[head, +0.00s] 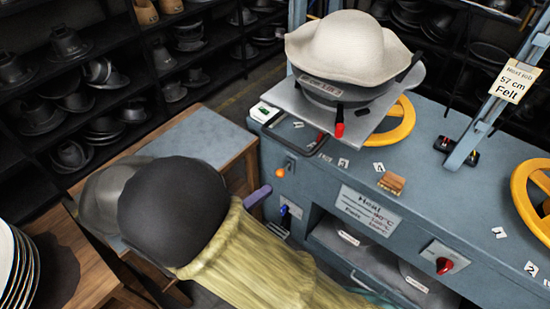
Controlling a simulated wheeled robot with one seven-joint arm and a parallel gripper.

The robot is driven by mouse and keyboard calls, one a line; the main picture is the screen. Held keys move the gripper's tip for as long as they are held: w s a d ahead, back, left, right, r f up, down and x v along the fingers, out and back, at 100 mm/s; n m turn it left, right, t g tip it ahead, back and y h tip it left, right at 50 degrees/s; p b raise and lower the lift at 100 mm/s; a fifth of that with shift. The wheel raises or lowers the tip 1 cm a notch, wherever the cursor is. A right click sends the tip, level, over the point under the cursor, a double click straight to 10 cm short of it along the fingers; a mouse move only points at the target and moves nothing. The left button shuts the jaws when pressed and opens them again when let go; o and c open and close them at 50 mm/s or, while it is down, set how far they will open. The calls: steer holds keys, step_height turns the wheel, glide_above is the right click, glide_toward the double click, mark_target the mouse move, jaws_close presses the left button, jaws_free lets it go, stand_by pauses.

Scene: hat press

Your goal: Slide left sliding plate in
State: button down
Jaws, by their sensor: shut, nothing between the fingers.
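The left sliding plate (290,98) is a flat grey metal plate at the left end of the blue-grey press bench. It juts out past the upright frame towards me, with a red-and-black handle (339,124) at its front corner. A cream felt hat (345,45) sits on a dark metal form on the plate and hides much of it. My gripper does not show clearly in this view.
A yellow handwheel (397,121) stands just right of the plate, another (532,190) at the right edge. A small brush (391,183) lies on the bench (440,190). A red knob (444,265) is on its front. Dark shelves of hat forms line the back.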

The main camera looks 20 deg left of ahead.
steer(key=s+a+n+t+y, duration=0.1)
steer(key=s+a+n+t, duration=0.1)
steer(key=a, duration=0.1)
steer(key=s+a+n+t+y, duration=0.1)
steer(key=n, duration=0.1)
steer(key=shift+a+r+y, duration=0.1)
steer(key=shift+a+y, duration=0.2)
steer(key=shift+a, duration=0.1)
steer(key=p+x, duration=0.2)
steer(key=x, duration=1.2)
steer(key=shift+p, duration=0.35)
steer(key=shift+w+d+r, duration=0.15)
